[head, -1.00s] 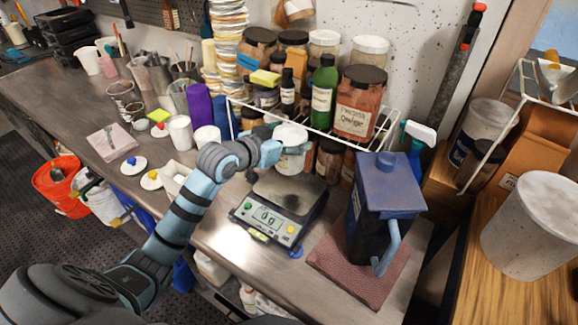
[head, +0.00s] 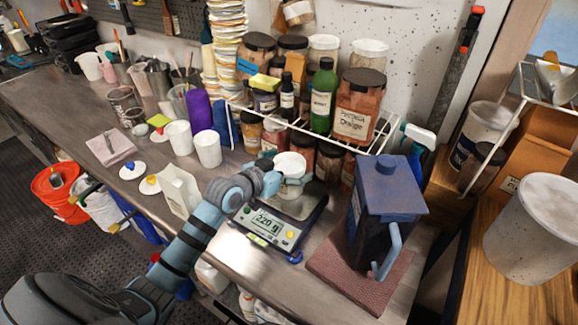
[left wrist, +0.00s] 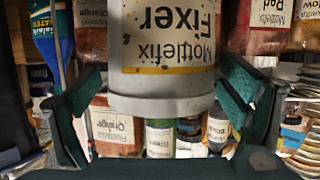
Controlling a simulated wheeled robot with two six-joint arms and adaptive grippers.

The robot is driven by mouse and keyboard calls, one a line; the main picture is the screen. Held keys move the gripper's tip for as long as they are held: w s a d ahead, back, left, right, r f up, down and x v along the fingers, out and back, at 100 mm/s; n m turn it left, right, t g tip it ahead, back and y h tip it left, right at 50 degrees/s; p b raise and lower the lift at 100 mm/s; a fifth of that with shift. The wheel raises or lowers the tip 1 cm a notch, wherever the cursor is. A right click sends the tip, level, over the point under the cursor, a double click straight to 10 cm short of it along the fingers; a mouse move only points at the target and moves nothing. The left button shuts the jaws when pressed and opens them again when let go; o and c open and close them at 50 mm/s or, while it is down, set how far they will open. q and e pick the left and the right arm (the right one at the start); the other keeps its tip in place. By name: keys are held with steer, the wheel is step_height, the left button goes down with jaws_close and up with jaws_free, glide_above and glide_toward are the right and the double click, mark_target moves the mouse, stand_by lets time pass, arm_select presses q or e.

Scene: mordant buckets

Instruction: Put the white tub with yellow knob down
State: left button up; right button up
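My left gripper (head: 285,181) is shut around the sides of a white tub (head: 291,164). In the left wrist view the tub (left wrist: 165,50) is upside down in the picture, reads "Mottlefix Fixer" and sits between the two dark finger pads. The tub stands upright over the plate of the scale (head: 268,222), whose display reads 220 g. The tub's base is partly hidden by the gripper. I see no yellow knob on the tub; a white lid with a yellow knob (head: 151,185) lies on the bench to the left. My right gripper is not in view.
A blue pitcher (head: 385,190) on a maroon mat (head: 335,270) stands right of the scale. A wire rack with jars (head: 355,110) stands behind.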

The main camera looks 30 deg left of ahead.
arm_select(q)
steer(key=shift+r, duration=0.15)
steer(key=p+v, duration=0.3)
steer(key=v, duration=0.9)
steer(key=shift+w, duration=0.1)
